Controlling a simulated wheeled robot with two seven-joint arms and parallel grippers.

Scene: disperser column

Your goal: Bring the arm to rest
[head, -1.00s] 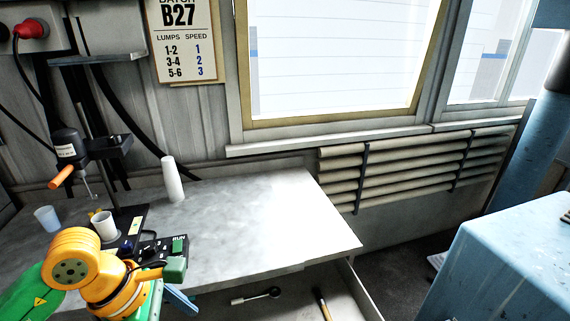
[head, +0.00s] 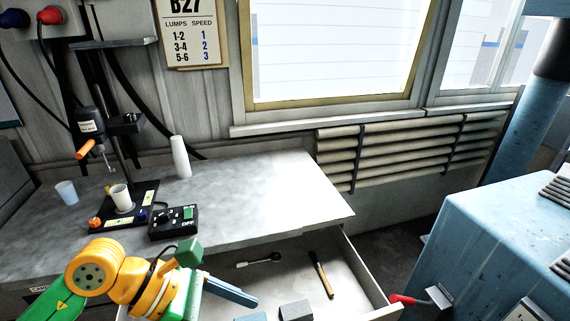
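My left arm, green and orange, comes in at the bottom left, in front of the bench (head: 250,190). My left gripper (head: 230,292) shows as one blue-grey finger pointing right, low over the open drawer (head: 365,278). I see nothing held in it, but its finger gap is not clear. The disperser (head: 90,128) stands at the back left, with a white cup (head: 121,196) under it on the dark base. The black control box (head: 174,222) with a green switch sits just beyond my arm, apart from it. My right gripper is not in view.
A spoon (head: 258,260), a brush-like tool with a wooden handle (head: 321,275) and a grey block (head: 296,310) lie in the drawer. A translucent cup (head: 66,192) and a white cylinder (head: 180,157) stand on the bench. A blue machine (head: 480,240) stands right. The bench's right part is clear.

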